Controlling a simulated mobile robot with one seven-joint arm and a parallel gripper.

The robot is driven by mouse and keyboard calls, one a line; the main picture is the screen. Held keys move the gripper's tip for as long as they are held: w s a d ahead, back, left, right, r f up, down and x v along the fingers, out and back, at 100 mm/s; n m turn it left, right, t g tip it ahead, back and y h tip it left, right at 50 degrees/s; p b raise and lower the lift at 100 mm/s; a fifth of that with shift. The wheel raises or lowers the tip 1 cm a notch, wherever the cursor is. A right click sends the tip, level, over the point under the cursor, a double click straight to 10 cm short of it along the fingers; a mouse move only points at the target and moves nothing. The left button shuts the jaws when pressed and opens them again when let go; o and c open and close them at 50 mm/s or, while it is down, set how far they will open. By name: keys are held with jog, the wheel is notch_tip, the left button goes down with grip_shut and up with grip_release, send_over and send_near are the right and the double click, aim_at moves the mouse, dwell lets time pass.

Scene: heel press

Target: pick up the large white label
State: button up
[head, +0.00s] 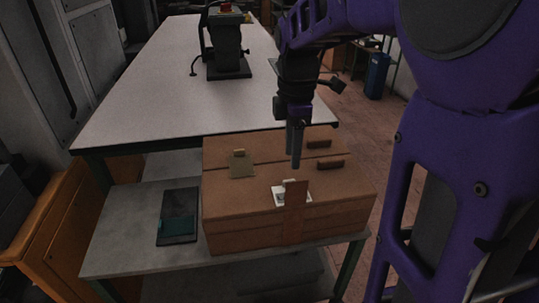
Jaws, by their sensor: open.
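A white label (279,187) lies on top of a brown box (225,222), toward its front middle. A brown upright piece (296,193) stands in front of part of the label and hides some of it. My gripper (293,157) points down above the box, just behind and above the label as seen in the head view. It is open, with nothing visible between its fingers. The exact gap to the label cannot be told from this view.
A beige tag (241,167) and two small brown blocks (319,144) (330,162) also sit on the box. A dark tablet-like panel (178,216) lies left of it on the grey lower table (125,230). A black press (228,50) stands on the white table (150,100) behind.

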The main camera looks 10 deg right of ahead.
aim_at(291, 180)
jog(key=shift+f+b, duration=0.7)
jog(key=shift+f, duration=2.85)
grip_shut()
